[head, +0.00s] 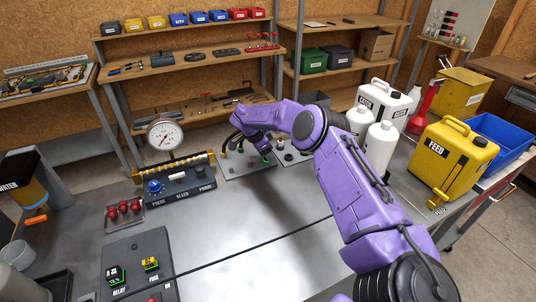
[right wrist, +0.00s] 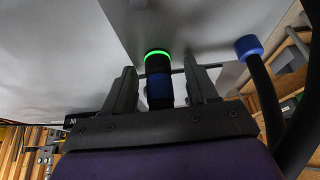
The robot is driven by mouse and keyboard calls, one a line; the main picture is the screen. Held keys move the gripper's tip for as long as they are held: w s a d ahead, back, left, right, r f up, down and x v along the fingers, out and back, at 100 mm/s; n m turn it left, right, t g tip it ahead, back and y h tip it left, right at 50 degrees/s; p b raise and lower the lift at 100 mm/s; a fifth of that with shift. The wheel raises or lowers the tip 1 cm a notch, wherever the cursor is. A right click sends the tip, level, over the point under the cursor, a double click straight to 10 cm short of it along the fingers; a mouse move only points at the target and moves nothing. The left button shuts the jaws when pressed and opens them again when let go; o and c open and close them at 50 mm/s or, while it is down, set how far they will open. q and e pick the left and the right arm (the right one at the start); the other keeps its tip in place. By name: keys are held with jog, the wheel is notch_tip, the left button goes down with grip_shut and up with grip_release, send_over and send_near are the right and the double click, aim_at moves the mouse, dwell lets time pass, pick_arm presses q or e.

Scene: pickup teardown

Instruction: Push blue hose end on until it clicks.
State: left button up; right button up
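A dark fitting with a blue band (right wrist: 158,92) sits between the fingers of my right gripper (right wrist: 165,85) in the right wrist view. Its far end meets the grey panel at a lit green ring (right wrist: 157,53). Gaps show on both sides of the fitting, so the fingers look open around it. A second blue end (right wrist: 248,47) on a black hose is right of the gripper, close to the panel. In the head view, my right gripper (head: 262,152) is at the fittings panel (head: 240,178), largely hidden by its arm. My left gripper is not in view.
A gauge block (head: 180,188) marked PRESS, BLEED and PURGE stands left of the panel. White bottles (head: 378,145) and a yellow FEED can (head: 452,160) stand to the right of my arm. The bench front middle is mostly clear, apart from a dark line across it.

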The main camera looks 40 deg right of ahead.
jog(key=shift+w+a+r, duration=0.1)
jog(key=shift+r, duration=0.15)
jog(key=b+v, duration=0.2)
jog(key=v, duration=0.8)
jog(key=shift+b, duration=0.35)
